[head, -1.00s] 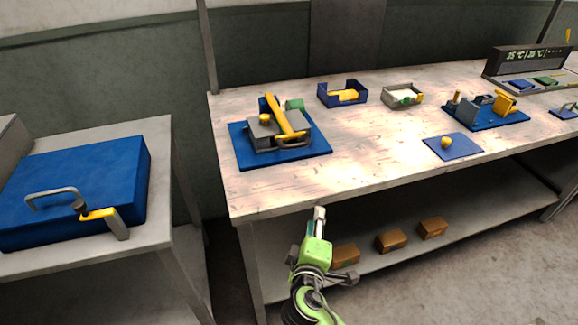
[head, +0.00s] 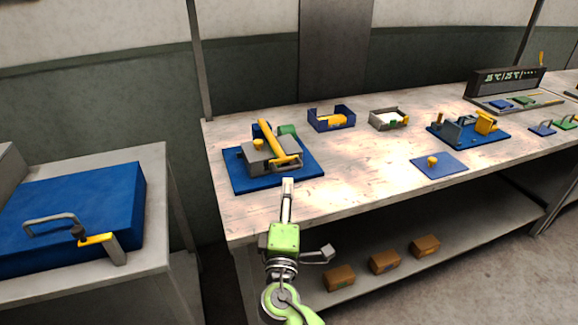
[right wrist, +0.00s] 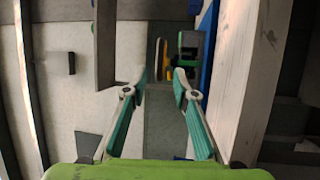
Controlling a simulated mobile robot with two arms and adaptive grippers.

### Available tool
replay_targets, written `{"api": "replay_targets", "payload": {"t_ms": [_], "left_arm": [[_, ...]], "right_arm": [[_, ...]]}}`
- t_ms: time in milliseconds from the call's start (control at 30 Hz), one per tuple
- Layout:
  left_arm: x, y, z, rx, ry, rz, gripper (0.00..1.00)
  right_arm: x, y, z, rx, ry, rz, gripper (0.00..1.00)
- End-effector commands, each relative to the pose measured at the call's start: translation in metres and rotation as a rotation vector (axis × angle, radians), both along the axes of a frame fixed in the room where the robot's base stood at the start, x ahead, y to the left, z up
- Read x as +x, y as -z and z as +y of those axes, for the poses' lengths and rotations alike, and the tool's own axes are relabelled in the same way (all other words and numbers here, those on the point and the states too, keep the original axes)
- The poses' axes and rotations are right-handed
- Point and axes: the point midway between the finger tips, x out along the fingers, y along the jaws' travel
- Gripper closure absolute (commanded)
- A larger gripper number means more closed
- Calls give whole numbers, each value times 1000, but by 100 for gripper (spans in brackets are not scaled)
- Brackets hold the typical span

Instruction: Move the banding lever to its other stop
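A long yellow lever (head: 278,143), which I take for the banding lever, lies slanted across a grey device (head: 257,160) on a blue base plate (head: 241,183) at the bench's left end. My left gripper is not in view.
A blue box with a handle (head: 70,205) stands on a side table at left. A blue bin (head: 331,119), a grey bin (head: 388,119) and a blue plate with a yellow knob (head: 438,165) are on the bench. Brown boxes (head: 384,262) lie on the lower shelf.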

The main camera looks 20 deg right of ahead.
Motion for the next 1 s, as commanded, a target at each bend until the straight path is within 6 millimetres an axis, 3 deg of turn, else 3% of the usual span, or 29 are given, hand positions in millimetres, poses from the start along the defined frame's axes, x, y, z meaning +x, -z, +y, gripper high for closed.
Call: {"api": "replay_targets", "payload": {"t_ms": [200, 400, 833, 933, 1000], "left_arm": [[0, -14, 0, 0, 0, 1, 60], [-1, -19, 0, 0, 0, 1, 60], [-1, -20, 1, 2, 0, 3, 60], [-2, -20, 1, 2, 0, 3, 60], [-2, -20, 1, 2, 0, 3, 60]], "right_arm": [[44, -11, -17, -2, 1, 0, 74], [69, -13, -27, -2, 0, 1, 74], [78, -13, -30, 2, 0, 2, 74], [78, -13, -30, 1, 0, 1, 97], [78, -13, -30, 2, 0, 2, 100]]}}
